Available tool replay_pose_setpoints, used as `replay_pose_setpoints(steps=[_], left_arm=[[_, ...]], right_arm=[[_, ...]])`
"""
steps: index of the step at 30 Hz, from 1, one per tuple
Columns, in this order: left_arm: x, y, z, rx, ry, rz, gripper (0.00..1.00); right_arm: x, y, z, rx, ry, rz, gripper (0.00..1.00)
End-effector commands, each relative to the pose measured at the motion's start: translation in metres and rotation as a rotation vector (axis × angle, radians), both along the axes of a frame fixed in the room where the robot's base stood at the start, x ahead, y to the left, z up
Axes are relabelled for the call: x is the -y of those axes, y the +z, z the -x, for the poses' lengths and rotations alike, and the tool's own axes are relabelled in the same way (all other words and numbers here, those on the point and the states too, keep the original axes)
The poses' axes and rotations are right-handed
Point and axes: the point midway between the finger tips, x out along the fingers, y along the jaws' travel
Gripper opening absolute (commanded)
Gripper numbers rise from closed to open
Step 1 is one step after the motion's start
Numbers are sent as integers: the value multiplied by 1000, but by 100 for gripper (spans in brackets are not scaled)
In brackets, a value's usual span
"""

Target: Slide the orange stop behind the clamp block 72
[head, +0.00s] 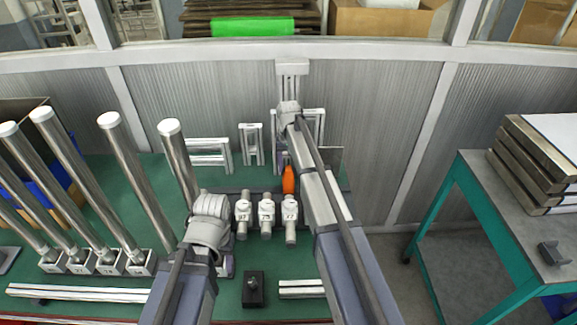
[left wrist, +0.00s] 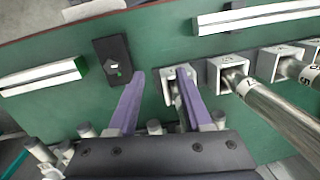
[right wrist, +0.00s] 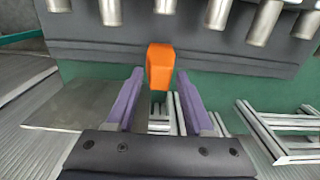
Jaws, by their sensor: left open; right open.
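The orange stop (head: 289,180) is at the far side of the dark rail, behind the rightmost visible clamp block (head: 291,212). In the right wrist view the orange stop (right wrist: 160,66) is just ahead of my open, empty right gripper (right wrist: 152,100), roughly centred between the fingertips. Two more white clamp blocks (head: 242,212) (head: 266,212) stand to the left. Their labels are too small to read surely, so I cannot tell which is 72. My left gripper (left wrist: 160,80) is open. A white block (left wrist: 171,84) lies by its right finger.
Steel tubes (head: 125,185) stand in white bases at the left. A black block (head: 254,288) and pale bars (head: 80,292) lie at the front. White frames (head: 208,153) stand at the back. A grey plate (right wrist: 85,100) shows in the right wrist view.

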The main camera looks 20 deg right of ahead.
Motion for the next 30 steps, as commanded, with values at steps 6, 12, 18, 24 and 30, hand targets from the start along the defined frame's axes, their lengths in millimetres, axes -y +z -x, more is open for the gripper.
replay_pose_setpoints(steps=[6, 12, 18, 24, 30], left_arm=[[0, 36, 0, 0, 0, 0, 50], [0, 58, 0, 0, 0, 0, 50], [0, 60, 0, 0, 0, 0, 50], [0, 59, 0, 0, 0, 0, 50], [0, 59, 0, 0, 0, 0, 50]], right_arm=[[0, 37, 0, 0, 0, 0, 52], [0, 58, 0, 0, 0, 0, 52], [0, 60, 0, 0, 0, 0, 52], [0, 59, 0, 0, 0, 0, 52], [-3, 59, 3, -1, 5, 1, 52]])
